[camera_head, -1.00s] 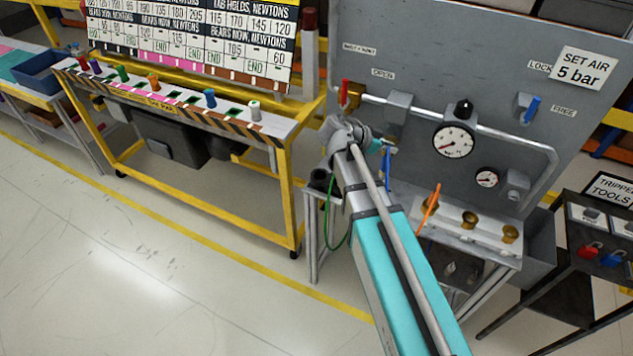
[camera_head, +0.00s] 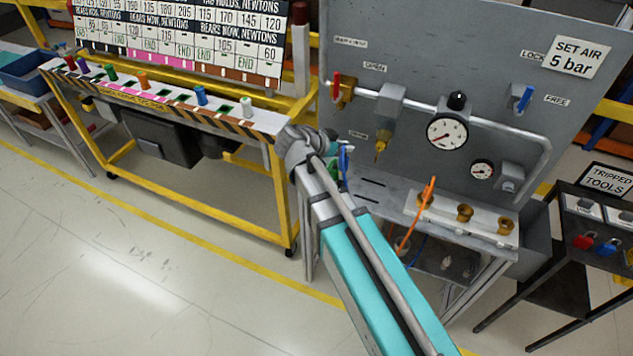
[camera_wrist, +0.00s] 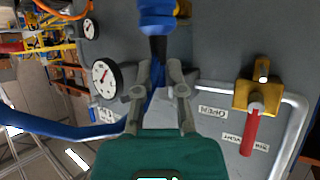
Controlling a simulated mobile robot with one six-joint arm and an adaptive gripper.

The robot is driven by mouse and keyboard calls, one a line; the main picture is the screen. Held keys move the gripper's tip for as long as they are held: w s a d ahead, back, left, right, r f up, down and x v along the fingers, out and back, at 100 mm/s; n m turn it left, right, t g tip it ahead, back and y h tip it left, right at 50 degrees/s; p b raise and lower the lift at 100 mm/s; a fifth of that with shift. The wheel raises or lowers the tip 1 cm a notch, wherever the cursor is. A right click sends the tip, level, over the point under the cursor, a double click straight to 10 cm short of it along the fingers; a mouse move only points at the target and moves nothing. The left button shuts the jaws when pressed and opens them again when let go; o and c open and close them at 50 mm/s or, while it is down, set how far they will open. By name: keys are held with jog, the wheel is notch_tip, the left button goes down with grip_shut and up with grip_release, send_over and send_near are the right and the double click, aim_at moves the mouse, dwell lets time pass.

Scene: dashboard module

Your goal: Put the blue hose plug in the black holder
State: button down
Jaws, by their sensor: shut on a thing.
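My gripper (camera_wrist: 160,72) is shut on the blue hose plug (camera_wrist: 157,18). In the wrist view the plug's blue body sticks out beyond the fingertips, and its dark narrow part lies between them. A blue hose (camera_wrist: 60,131) runs in from the left towards the fingers. In the head view the blue plug or hose (camera_head: 344,163) shows as a small upright piece at the arm's end, left of the grey panel's bench. The black holder is not visible now; my arm covers the place beside the bench where a dark cup stood.
A grey panel (camera_head: 400,60) carries a red-handled valve (camera_head: 336,86), a large gauge (camera_head: 447,132) and pipes. An orange hose (camera_head: 416,213) rises from the bench with brass fittings (camera_head: 464,212). A yellow-framed rack (camera_head: 291,190) stands left. A tool cart (camera_head: 560,243) stands right.

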jog(key=s+a+f+n+t+y, duration=0.1)
jog(key=s+a+n, duration=0.1)
jog(key=a, duration=0.4)
jog(key=shift+a+t+y+b, duration=0.3)
jog(key=shift+a+b, duration=0.05)
jog(key=shift+b, duration=0.05)
jog(key=shift+w, duration=0.1)
jog(key=w+a+f+b, duration=0.2)
jog(key=w+f+b, duration=0.7)
jog(key=w, duration=0.3)
jog(key=shift+w+a, duration=0.4)
jog(key=shift+f, duration=0.15)
